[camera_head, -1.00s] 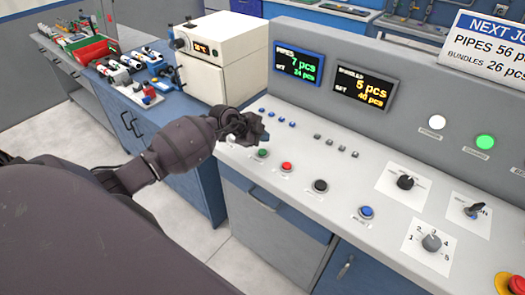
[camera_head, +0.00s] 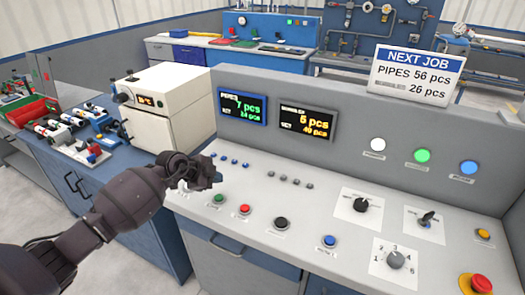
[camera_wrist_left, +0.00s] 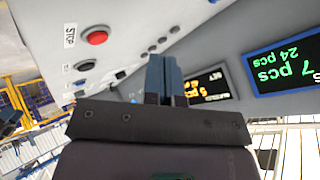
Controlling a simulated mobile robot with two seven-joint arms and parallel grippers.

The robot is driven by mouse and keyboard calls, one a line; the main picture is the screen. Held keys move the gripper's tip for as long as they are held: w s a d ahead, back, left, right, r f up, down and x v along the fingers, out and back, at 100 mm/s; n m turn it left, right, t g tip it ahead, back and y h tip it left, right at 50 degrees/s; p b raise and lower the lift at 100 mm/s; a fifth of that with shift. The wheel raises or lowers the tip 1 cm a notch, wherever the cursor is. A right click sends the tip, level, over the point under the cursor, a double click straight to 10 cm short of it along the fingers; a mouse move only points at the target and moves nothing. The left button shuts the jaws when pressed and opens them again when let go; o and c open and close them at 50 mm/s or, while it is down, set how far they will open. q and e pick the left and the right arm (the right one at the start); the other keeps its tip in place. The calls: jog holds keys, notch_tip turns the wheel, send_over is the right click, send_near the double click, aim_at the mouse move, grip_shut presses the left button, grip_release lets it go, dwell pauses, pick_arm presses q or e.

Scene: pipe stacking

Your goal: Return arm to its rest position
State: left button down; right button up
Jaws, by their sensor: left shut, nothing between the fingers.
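My left gripper (camera_head: 214,180) is at the left end of the control console (camera_head: 330,225), above its sloped top near the small blue buttons. Its fingers are together and hold nothing. In the left wrist view the closed blue-grey fingers (camera_wrist_left: 165,78) point toward the console face, with the red stop button (camera_wrist_left: 97,38) to their left and the pipes display (camera_wrist_left: 283,68) to their right. My left arm (camera_head: 125,205) reaches in from the lower left. My right gripper is not in view.
The console carries a green button (camera_head: 219,199), red button (camera_head: 245,210), black button (camera_head: 281,223), dials and a yellow-red emergency stop (camera_head: 477,285). A white oven-like box (camera_head: 165,105) stands behind the arm on the blue bench (camera_head: 90,180). Grey floor (camera_head: 35,215) is at the left.

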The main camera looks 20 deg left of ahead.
pick_arm(q)
jog(key=shift+w+m, duration=0.1)
jog(key=shift+m, duration=0.4)
jog(key=shift+w+d+r+m+t, duration=0.15)
jog(key=shift+w+r+m+t, duration=0.15)
jog(key=shift+m, duration=0.2)
jog(key=d+r+m+t+h, duration=0.1)
jog(key=d+r+t+h, duration=0.15)
jog(key=r+t, duration=0.2)
jog(key=d+r+m+t+h, duration=0.1)
jog(key=d+r+t+h, duration=0.1)
jog(key=d+r+t, duration=0.3)
jog(key=s+d+f+n+g+y+b, duration=0.1)
jog(key=s+f+n+g+y, duration=0.2)
jog(key=s+f+n, duration=0.6)
jog(key=s+d+f+n+g+y+b, duration=0.1)
jog(key=s+f+n+y, duration=0.5)
jog(key=s+f, duration=1)
jog(key=s+n+g+b, duration=0.1)
jog(key=s+n+g, duration=0.1)
jog(key=s, duration=0.3)
jog(key=shift+f+n, duration=0.4)
